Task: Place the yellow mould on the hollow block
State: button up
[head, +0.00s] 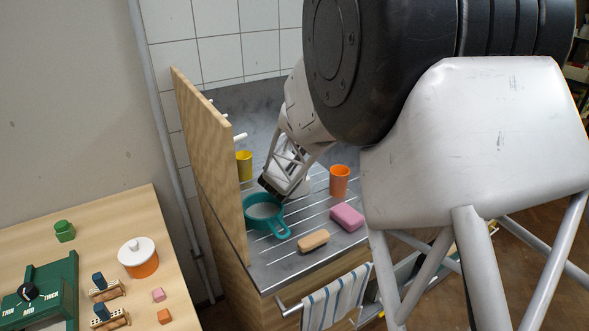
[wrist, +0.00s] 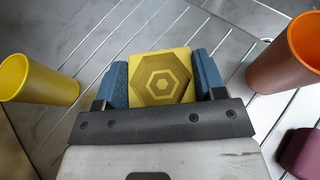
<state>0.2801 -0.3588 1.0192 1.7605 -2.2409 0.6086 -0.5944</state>
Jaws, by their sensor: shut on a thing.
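My gripper (head: 269,187) is low over the grey ribbed draining board in the head view, just above and behind the teal strainer. In the wrist view its blue fingers (wrist: 160,82) are shut on the yellow mould (wrist: 161,77), a square piece with nested hexagons on its face. The mould is hidden in the head view. Two small tan blocks with holes (head: 108,294) (head: 112,323) lie on the wooden table at the lower left, each with a dark blue piece against it. I cannot tell for sure whether either is the hollow block.
A tall wooden panel (head: 213,160) stands between board and table. A white-lidded pot (head: 138,262) is on the table.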

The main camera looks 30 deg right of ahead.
jog(key=shift+f, duration=0.2)
jog(key=o, duration=0.9)
jog(key=shift+o, duration=0.2)
jog(key=shift+r, duration=0.15)
jog(key=shift+s+a+r, duration=0.1)
jog(key=v, duration=1.1)
jog(key=shift+s+a, duration=0.25)
jog(key=shift+r, duration=0.2)
